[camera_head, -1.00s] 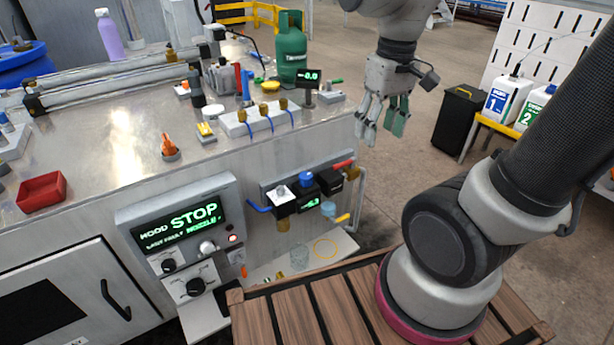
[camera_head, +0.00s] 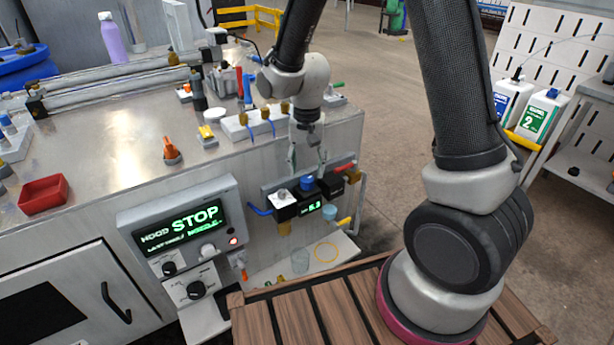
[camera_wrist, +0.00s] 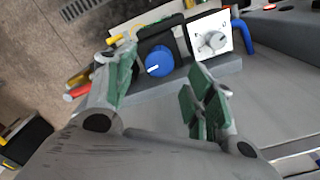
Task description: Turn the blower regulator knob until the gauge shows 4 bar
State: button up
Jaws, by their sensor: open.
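The blue regulator knob (camera_head: 307,182) sits on a dark unit on the front of the bench. In the wrist view the blue knob (camera_wrist: 158,62) carries a white pointer line. A small gauge display (camera_head: 314,207) below it glows with green digits, too small to read surely. My gripper (camera_head: 307,162) hangs above the knob, fingers downward. In the wrist view its green-padded fingers (camera_wrist: 168,78) are spread apart, empty, with the knob showing between their tips. I see no contact with the knob.
A white plate with a grey selector knob (camera_wrist: 213,41) sits close beside the blue knob. A red handle (camera_head: 345,167) and blue pipe (camera_head: 259,209) flank the unit. The hood panel (camera_head: 181,226) is to the left. The bench edge is close to my arm.

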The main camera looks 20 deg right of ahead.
aim_at(307, 179)
notch_tip(307, 179, down, 4)
jog(key=shift+f, duration=0.1)
jog(key=c, duration=1)
jog(key=shift+n, duration=0.4)
jog(key=n, duration=0.3)
jog(key=shift+n, duration=0.3)
jog(key=n, duration=0.4)
jog(key=shift+n, duration=0.3)
